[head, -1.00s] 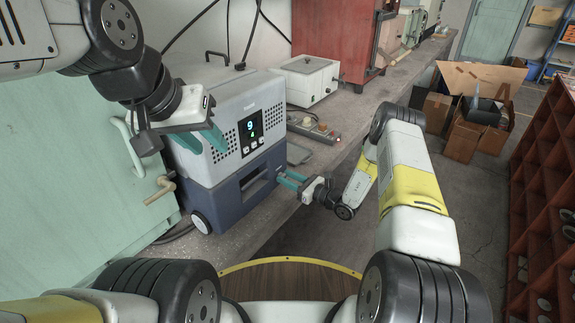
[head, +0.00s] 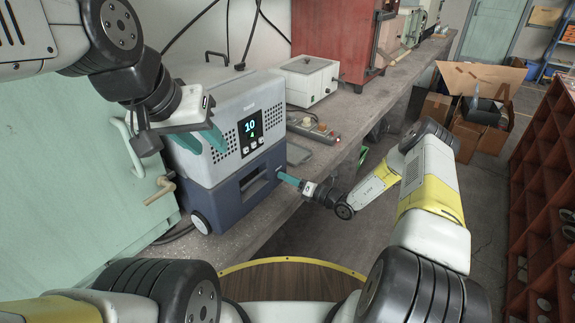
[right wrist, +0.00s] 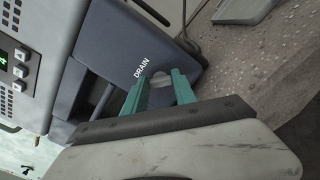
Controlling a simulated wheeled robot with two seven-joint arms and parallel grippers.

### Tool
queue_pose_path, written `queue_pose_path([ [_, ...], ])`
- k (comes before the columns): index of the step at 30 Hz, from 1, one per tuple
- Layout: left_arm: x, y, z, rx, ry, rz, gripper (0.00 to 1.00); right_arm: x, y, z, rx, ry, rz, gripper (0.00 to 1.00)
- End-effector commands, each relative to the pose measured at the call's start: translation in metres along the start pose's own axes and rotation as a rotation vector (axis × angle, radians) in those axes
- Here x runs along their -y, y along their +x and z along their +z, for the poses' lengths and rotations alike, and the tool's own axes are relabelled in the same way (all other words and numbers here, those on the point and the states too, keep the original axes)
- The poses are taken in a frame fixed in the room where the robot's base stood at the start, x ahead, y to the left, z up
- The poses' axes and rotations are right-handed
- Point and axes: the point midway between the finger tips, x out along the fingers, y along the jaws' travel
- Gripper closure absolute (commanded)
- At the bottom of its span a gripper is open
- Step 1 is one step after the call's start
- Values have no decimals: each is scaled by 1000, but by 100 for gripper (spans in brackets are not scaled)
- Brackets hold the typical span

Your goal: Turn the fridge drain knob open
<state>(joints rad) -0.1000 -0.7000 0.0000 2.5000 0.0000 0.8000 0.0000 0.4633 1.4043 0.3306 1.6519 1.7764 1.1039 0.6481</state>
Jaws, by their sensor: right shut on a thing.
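The portable fridge (head: 238,190), a light grey box with a dark blue lower part, stands on the concrete bench. Its drain knob (right wrist: 160,80) is low on the front, beside the white "DRAIN" lettering in the right wrist view. My right gripper (head: 280,175) is shut on the knob, with its teal fingers (right wrist: 160,90) on either side; they hide much of it. The wrist view is tilted, with the lettering slanting. My left gripper (head: 203,140) is open and empty, in front of the fridge's upper left part.
A power strip (head: 313,129) and a white box-shaped device (head: 303,80) are on the bench behind. Cardboard boxes (head: 480,105) and a red shelf (head: 545,190) are at right.

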Motion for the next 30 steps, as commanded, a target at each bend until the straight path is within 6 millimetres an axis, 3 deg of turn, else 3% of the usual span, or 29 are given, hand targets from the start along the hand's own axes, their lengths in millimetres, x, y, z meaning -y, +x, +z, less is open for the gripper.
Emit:
queue_pose_path([
  [18,0,0,0,0,0,0,66,4,-1,-1,1,571,-2,100],
  [30,0,0,0,0,0,0,66,4,-1,-2,1,806,-2,100],
])
